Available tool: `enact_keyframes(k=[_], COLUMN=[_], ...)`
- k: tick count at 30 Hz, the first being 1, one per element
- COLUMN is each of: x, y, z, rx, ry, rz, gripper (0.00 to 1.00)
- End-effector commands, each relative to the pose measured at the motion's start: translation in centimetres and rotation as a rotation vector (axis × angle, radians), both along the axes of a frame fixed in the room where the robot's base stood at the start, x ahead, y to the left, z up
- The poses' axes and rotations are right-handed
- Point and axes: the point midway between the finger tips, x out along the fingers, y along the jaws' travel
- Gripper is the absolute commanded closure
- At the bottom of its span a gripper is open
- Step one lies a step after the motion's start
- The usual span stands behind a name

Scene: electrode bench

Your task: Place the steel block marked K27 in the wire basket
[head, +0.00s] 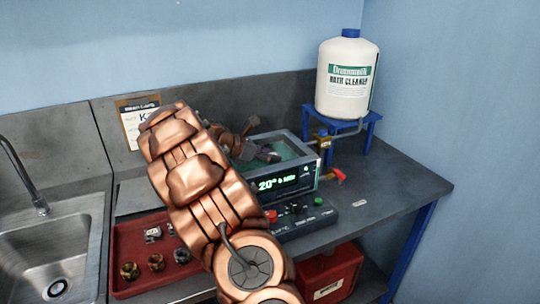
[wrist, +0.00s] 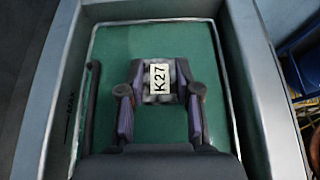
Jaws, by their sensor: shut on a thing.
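The steel block marked K27 (wrist: 160,77) is between the two fingers of my gripper (wrist: 160,90) in the wrist view, its white label facing the camera. The fingers are shut on its left and right sides. Block and fingers are over the green inside of an open rectangular bath (wrist: 240,60); I cannot tell how high above its floor. In the head view my gripper (head: 268,154) reaches into the top of the bath (head: 311,163), and my arm hides much of it. I cannot make out the wire basket's mesh. A dark bar (wrist: 91,105) runs along the bath's left inner side.
A red tray (head: 130,284) with several small metal parts lies left of my arm, beside a sink (head: 60,255). A white cleaner jug (head: 346,75) stands on a blue stand (head: 367,130) behind the bath. A red-handled valve (head: 338,176) sticks out at the bath's right.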

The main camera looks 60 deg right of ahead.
Motion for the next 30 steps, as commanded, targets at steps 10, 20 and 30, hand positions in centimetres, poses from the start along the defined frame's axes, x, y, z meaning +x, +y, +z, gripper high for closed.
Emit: enact_keyframes(k=[10,20,30], x=[0.0,0.0,0.0], y=[0.0,0.0,0.0], z=[-0.3,-1.1,-1.2], rx=[0.000,0.000,0.000], ry=[0.002,0.002,0.000], rz=[0.002,0.002,0.001], gripper=[1.00,1.00,0.47])
